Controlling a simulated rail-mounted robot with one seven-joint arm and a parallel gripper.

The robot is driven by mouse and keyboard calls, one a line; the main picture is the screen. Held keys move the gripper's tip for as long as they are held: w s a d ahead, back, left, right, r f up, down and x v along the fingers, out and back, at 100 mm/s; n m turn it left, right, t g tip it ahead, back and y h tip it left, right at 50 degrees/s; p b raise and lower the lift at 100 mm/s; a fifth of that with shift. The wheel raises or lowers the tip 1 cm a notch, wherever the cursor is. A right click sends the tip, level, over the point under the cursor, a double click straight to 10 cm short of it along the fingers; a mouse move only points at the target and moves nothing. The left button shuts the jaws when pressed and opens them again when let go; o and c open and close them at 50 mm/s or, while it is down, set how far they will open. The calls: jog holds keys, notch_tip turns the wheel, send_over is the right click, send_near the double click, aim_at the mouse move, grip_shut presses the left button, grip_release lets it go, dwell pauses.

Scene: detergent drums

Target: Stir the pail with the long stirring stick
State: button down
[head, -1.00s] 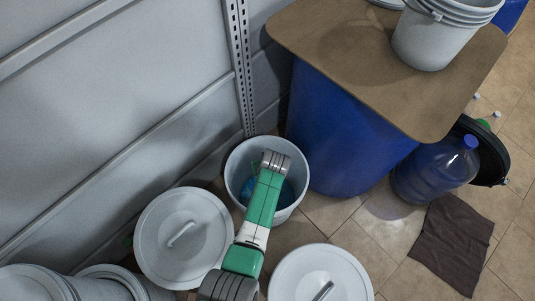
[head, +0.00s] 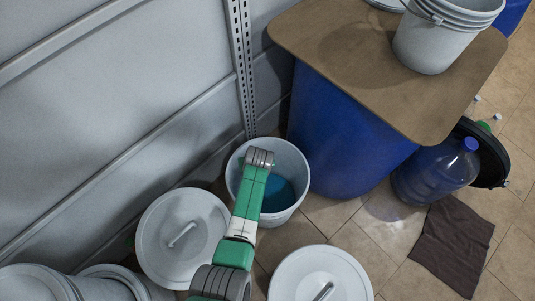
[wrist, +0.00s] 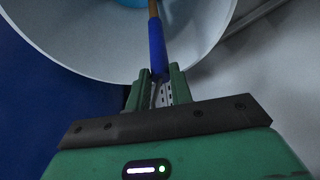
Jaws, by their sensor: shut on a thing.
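The white pail (head: 296,166) stands on the floor by the grey wall, with blue liquid (head: 277,194) inside. In the wrist view the pail (wrist: 100,60) opens ahead of my gripper, with a little blue liquid at the top edge. My gripper (wrist: 159,82) is shut on the blue handle of the stirring stick (wrist: 157,45). The stick's wooden shaft runs on from the handle over the pail's opening. Its far end is out of the wrist view. In the head view my arm reaches over the pail's left side and hides the gripper and stick.
A blue drum (head: 338,130) with a brown board (head: 380,70) on top stands close right of the pail. White lids lie left (head: 181,238) and in front (head: 320,275). A blue bottle (head: 436,172) and dark cloth (head: 452,245) are at right.

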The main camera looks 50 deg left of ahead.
jog(key=s+d+p, duration=0.2)
jog(key=d, duration=0.4)
jog(key=w+a+b, duration=0.2)
jog(key=w+b, duration=0.2)
jog(key=w, duration=0.1)
notch_tip(320, 180, up, 39)
jog(key=p, duration=3.5)
jog(key=shift+s, duration=0.15)
jog(key=shift+r, duration=0.15)
